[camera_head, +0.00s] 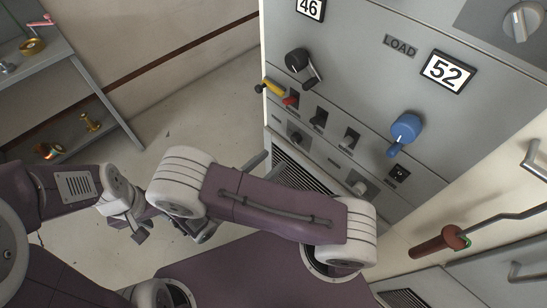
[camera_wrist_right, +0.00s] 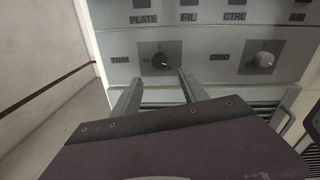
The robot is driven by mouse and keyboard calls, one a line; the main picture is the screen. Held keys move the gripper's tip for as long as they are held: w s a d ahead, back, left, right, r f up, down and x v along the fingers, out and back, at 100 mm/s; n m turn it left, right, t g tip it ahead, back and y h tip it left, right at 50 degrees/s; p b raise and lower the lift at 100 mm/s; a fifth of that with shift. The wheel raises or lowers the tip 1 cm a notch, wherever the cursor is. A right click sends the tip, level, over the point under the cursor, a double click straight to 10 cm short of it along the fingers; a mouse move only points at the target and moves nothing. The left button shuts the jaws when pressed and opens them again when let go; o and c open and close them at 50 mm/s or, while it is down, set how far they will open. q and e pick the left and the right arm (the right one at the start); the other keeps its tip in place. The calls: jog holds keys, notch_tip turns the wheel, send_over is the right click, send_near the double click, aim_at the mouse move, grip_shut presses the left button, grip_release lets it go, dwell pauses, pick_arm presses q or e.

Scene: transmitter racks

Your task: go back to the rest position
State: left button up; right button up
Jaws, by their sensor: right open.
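My left gripper (camera_head: 130,228) hangs small at the lower left of the head view, over the floor; whether its fingers are apart is unclear. My right arm's purple link crosses the lower middle of the head view and mostly hides my right gripper there. In the right wrist view, my right gripper (camera_wrist_right: 159,77) is open and empty. Its two grey fingers point at the cabinet front, just below the black TRIM knob (camera_wrist_right: 160,61), with nothing between them. Whether the fingers touch the panel cannot be told.
The grey cabinet (camera_head: 370,85) carries a blue handle (camera_head: 405,128), a yellow-handled lever (camera_head: 271,87) and a white GRID knob (camera_wrist_right: 264,59). A red-gripped crank (camera_head: 438,244) sticks out at the right. A grey shelf (camera_head: 100,100) stands at the left. Open floor (camera_head: 190,110) lies between.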

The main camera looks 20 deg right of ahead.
dwell(0.3)
jog(key=s+d+r+m+g+y+p, duration=0.3)
jog(key=s+d+m+g+y+p, duration=0.3)
jog(key=s+m+g+y, duration=0.45)
jog(key=w+a+r+m+t+y+p, duration=0.2)
jog(key=w+r+m+t+y+p, duration=0.1)
jog(key=m, duration=1.2)
jog(key=w+r+t+y, duration=0.1)
jog(key=w+r+y, duration=0.1)
jog(key=w, duration=0.1)
jog(key=shift+a+r+y, duration=0.25)
jog(key=shift+r+y, duration=0.05)
jog(key=shift+y, duration=0.05)
